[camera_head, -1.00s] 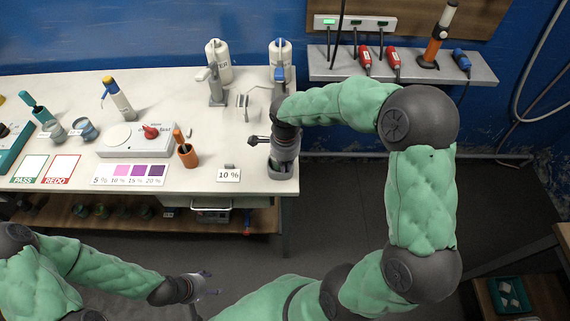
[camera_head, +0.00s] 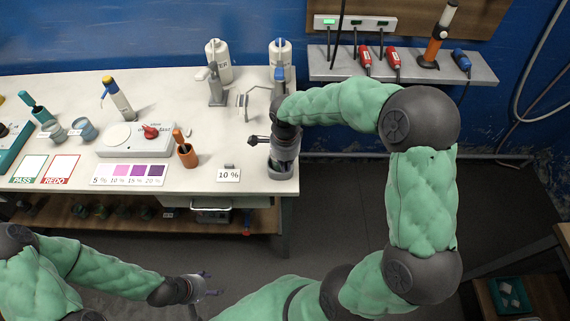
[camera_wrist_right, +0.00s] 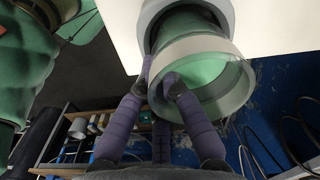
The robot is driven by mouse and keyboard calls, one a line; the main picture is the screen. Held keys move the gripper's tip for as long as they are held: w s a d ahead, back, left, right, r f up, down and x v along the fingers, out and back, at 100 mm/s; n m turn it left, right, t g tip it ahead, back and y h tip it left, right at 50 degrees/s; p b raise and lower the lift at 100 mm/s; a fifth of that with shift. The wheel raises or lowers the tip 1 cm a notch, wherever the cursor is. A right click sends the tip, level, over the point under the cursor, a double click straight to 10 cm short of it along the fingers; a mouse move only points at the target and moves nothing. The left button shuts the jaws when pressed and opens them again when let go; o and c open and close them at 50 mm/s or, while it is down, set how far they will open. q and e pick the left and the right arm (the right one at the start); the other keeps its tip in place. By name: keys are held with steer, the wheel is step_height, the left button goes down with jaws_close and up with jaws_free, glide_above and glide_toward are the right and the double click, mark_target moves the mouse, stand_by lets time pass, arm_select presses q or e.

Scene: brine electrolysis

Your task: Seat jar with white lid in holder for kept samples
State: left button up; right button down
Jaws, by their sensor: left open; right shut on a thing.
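My right gripper (camera_head: 284,158) is shut on a jar at the table's front right corner, directly over a grey holder (camera_head: 281,172). In the right wrist view the fingers (camera_wrist_right: 160,85) close around the jar (camera_wrist_right: 205,75), which shows a pale translucent rim and a green inside. Behind it is the grey rounded wall of the holder (camera_wrist_right: 152,12). The jar's lid is not clearly visible, and I cannot tell how deep the jar sits in the holder. My left gripper (camera_head: 207,286) is open and empty, low in front of the table.
A "10 %" card (camera_head: 228,175) lies left of the holder. A wall shelf (camera_head: 400,66) is at the back right.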

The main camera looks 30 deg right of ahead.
steer(key=shift+f, duration=0.15)
steer(key=c, duration=1.4)
jaws_free()
steer(key=shift+o, duration=0.3)
steer(key=shift+s+a+f, duration=0.1)
steer(key=shift+s+f, duration=0.1)
steer(key=shift+w+r, duration=0.1)
steer(key=shift+r, duration=0.2)
steer(key=shift+r, duration=0.15)
jaws_close()
steer(key=shift+w, duration=0.1)
steer(key=shift+r, duration=0.1)
steer(key=shift+f+b, duration=0.25)
steer(key=shift+b, duration=0.05)
